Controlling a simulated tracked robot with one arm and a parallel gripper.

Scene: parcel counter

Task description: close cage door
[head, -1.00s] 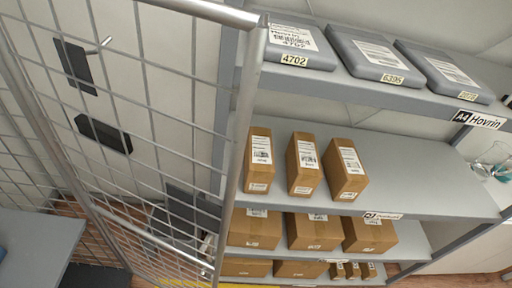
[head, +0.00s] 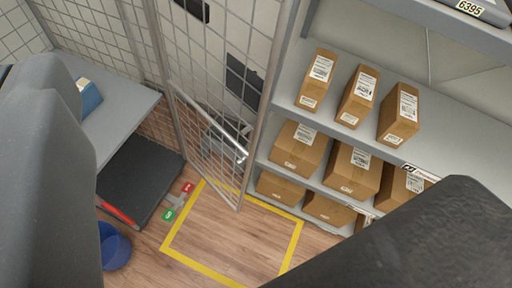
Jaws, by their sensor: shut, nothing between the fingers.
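The cage door (head: 205,130) is a grey wire-mesh panel in a metal frame, in the upper middle of the head view. It stands upright at an angle to the mesh wall on its left. Its right-hand post runs down beside the parcel shelves, and its lower corner is over the yellow floor outline. A crossbar slants across it, with a small bar like a handle near its right end. I cannot tell whether the door touches anything. Large dark parts, probably my own arm, cover the left edge and the lower right corner.
Shelves with brown boxes (head: 354,170) stand right of the door. A yellow outline (head: 205,268) marks mostly clear wood floor. At left are a grey table (head: 125,115), a dark platform (head: 140,175) and a blue bin (head: 114,246).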

